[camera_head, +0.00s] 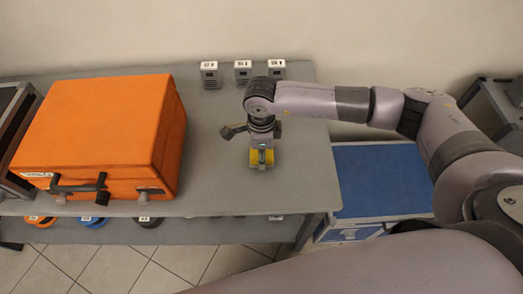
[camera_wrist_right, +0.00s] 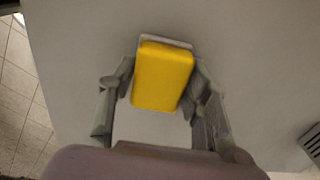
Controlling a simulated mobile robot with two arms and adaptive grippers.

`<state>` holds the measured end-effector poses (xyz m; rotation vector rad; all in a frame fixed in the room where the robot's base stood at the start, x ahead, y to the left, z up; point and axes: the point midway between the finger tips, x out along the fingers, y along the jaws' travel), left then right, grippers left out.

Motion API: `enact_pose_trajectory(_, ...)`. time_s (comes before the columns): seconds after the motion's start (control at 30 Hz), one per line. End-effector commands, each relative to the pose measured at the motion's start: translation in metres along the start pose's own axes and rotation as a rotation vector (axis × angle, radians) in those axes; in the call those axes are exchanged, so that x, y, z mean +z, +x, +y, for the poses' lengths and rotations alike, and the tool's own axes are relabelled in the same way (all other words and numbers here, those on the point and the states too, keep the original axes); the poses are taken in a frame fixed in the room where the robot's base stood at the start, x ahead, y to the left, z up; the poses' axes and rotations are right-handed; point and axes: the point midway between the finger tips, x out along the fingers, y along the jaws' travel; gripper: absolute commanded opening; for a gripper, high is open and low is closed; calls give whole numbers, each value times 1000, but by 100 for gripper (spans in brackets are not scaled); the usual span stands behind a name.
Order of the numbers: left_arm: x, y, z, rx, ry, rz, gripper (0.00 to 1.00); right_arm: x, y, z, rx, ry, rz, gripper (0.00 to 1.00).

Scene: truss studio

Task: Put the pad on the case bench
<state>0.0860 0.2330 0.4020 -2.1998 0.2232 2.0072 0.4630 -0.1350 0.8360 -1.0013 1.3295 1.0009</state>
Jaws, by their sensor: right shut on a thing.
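The pad is a small yellow block with a pale grey layer; it shows in the right wrist view (camera_wrist_right: 163,77) between the fingers. In the head view the pad (camera_head: 254,159) shows as yellow at the gripper's lower end. My right gripper (camera_head: 262,158) is shut on the pad, pointing down over the grey case bench (camera_head: 215,190). The fingers also show in the right wrist view (camera_wrist_right: 160,95), one on each side of the pad. I cannot tell whether the pad touches the bench top. My left gripper is not in view.
A large orange case (camera_head: 95,130) with a dark handle stands on the bench's left part. Several small grey labelled blocks (camera_head: 243,72) stand along the back. A blue-topped unit (camera_head: 380,180) is right of the bench. Coloured rings (camera_head: 95,222) lie on a lower shelf. Bench space around the gripper is clear.

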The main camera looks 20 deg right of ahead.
Motion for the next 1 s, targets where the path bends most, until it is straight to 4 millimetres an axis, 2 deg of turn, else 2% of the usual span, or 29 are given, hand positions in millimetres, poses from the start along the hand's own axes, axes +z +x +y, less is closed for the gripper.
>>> enact_pose_trajectory(0.3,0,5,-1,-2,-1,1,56,0,4,0,-1,0,0,14)
enact_pose_trajectory(0.33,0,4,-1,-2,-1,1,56,0,3,0,-1,0,0,46)
enact_pose_trajectory(0.6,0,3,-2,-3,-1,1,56,0,2,0,0,1,0,64)
enact_pose_trajectory(0.87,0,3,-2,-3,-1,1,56,0,2,0,0,1,0,64)
enact_pose_trajectory(1.0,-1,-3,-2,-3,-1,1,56,0,-4,0,0,1,0,64)
